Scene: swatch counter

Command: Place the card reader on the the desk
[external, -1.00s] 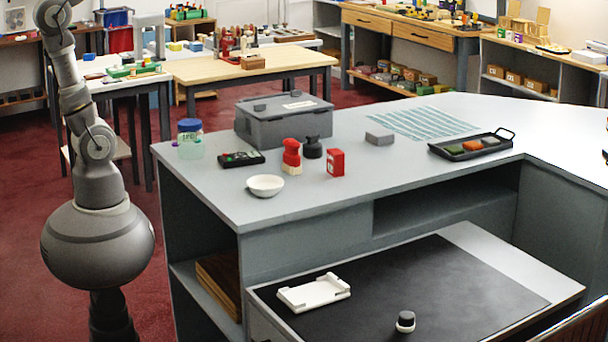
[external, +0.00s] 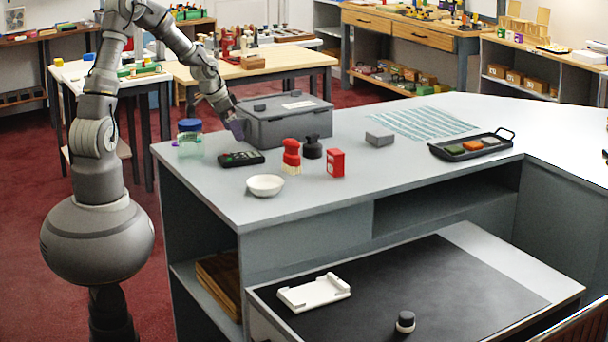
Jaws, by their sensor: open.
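The card reader (external: 241,158), a small dark device with coloured keys, lies flat on the raised grey counter (external: 225,190), near its left end. The lower desk (external: 492,260) in front has a pale top mostly covered by a black mat (external: 440,280). My gripper (external: 237,130) hangs above and just behind the card reader, pointing down, beside the left side of the grey box. It is open and apart from the reader. Its fingertips are small and hard to make out.
A lidded jar (external: 190,143) stands left of the reader, a grey box (external: 285,122) behind it. A white bowl (external: 265,185), red bottle (external: 291,157), black pot (external: 312,148) and red box (external: 336,163) are nearby. A white holder (external: 314,292) and a black-and-white knob (external: 405,321) sit on the mat.

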